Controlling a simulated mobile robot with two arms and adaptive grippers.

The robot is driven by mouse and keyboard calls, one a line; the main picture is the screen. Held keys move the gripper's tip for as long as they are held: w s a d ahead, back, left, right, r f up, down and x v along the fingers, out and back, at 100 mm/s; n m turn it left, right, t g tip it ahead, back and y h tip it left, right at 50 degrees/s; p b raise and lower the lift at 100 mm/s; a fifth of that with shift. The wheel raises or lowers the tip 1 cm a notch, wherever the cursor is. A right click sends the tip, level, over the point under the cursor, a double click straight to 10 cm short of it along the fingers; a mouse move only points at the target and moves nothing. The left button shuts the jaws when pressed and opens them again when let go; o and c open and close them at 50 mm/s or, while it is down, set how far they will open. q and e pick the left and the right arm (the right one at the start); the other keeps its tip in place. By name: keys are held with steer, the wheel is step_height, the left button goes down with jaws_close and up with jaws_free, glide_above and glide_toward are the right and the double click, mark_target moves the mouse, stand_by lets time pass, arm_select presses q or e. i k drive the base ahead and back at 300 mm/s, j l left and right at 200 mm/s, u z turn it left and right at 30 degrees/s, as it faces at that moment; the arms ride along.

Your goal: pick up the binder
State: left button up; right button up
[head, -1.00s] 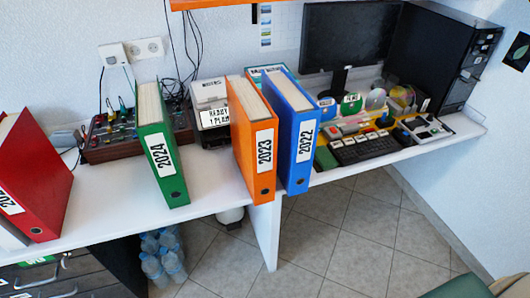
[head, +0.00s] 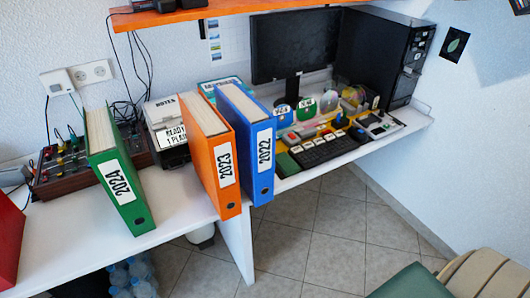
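Several binders stand upright on the white desk in the head view, and the task does not say which one is meant. A green binder labelled 2024 (head: 115,175) stands at the left, apart from the others. An orange binder labelled 2023 (head: 212,155) and a blue binder labelled 2022 (head: 250,145) stand side by side near the middle, by the desk's front edge. Part of a red binder (head: 9,240) shows at the left edge, mostly cut off. Neither of my grippers is in view.
A mixer-like device (head: 65,172), a box labelled NOTES (head: 165,112) and cables are behind the binders. A monitor (head: 290,45), keyboard (head: 325,150) and black computer tower (head: 385,55) fill the right part. An orange shelf (head: 220,10) hangs above. A chair (head: 480,275) is at lower right.

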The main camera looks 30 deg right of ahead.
mark_target(254, 127)
steer(key=i+l+u, duration=0.2)
steer(key=l, duration=0.45)
steer(key=l+u, duration=0.2)
steer(key=l, duration=0.45)
